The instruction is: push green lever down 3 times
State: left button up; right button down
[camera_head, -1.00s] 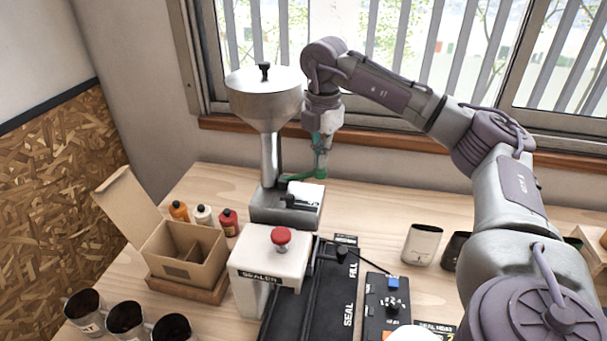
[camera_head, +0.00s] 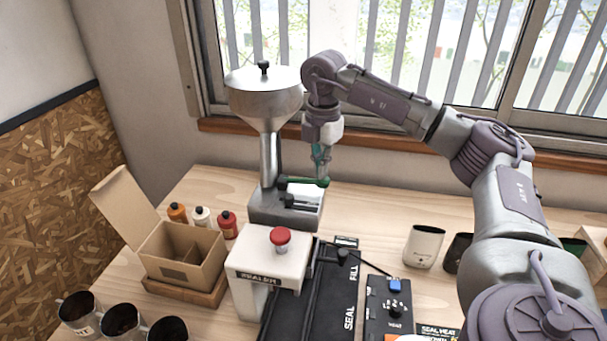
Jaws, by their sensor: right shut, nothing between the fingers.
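The green lever (camera_head: 303,181) sticks out to the right from the metal base (camera_head: 268,210) of the hopper machine (camera_head: 265,105), below the funnel. It lies about level in the picture. My right gripper (camera_head: 321,173) points down with its fingers shut, holding nothing. Its tips are at the lever's right end; whether they touch it or stand just behind it is hard to tell. My left gripper is not in view.
The white sealer (camera_head: 268,262) with a red button (camera_head: 281,236) stands in front of the machine. An open carton (camera_head: 182,250), bottles and dark cups are at left. A black control box (camera_head: 388,305) and a pale cup (camera_head: 424,246) are at right. The window is behind.

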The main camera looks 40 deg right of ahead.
jog(key=shift+f, duration=0.5)
jog(key=shift+r, duration=0.2)
notch_tip(320, 180, up, 6)
jog(key=p, duration=0.5)
dwell(1.8)
